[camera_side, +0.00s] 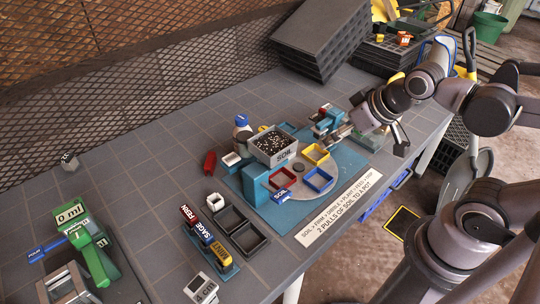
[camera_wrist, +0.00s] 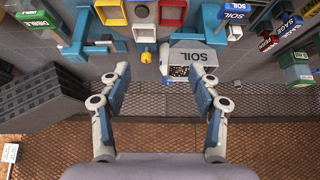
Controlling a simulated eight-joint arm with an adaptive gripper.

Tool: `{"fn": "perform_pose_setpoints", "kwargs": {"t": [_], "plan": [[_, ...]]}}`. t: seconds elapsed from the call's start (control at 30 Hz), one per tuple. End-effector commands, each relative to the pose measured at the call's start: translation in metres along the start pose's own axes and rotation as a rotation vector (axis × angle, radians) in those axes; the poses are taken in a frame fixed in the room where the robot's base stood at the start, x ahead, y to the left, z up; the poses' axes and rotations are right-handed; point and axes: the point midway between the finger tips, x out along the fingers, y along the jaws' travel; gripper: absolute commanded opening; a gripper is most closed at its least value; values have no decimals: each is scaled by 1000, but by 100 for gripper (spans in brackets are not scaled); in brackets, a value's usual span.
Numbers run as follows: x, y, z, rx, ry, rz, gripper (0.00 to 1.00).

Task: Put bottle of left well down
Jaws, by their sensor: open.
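My gripper (camera_side: 381,134) is at the right side of the blue station, fingers spread and pointing down. In the wrist view the two fingers (camera_wrist: 160,78) stand wide apart with nothing held between them. A small white item with a blue top (camera_side: 241,121) stands behind the soil bin and may be a bottle, but it is too small to be sure. It is well to the left of my gripper. Two dark square wells (camera_side: 230,218) sit in front of the station at the left. I cannot make out a bottle in them.
The grey soil bin (camera_side: 272,149), full of dark soil, stands on the blue station with red, yellow and blue square frames. Labelled blocks (camera_side: 205,235) are in front left. Stacked black trays (camera_side: 320,38) stand behind.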

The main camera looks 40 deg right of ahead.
Motion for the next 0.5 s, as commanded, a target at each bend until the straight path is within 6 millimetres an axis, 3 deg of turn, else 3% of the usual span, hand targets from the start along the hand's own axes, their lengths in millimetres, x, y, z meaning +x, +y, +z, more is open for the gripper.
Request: {"fn": "perform_pose_setpoints", "kwargs": {"t": [0.17, 0.5], "plan": [[1, 4, -24, 36, -45, 48, 63], [23, 16, -96, 176, -133, 255, 63]]}}
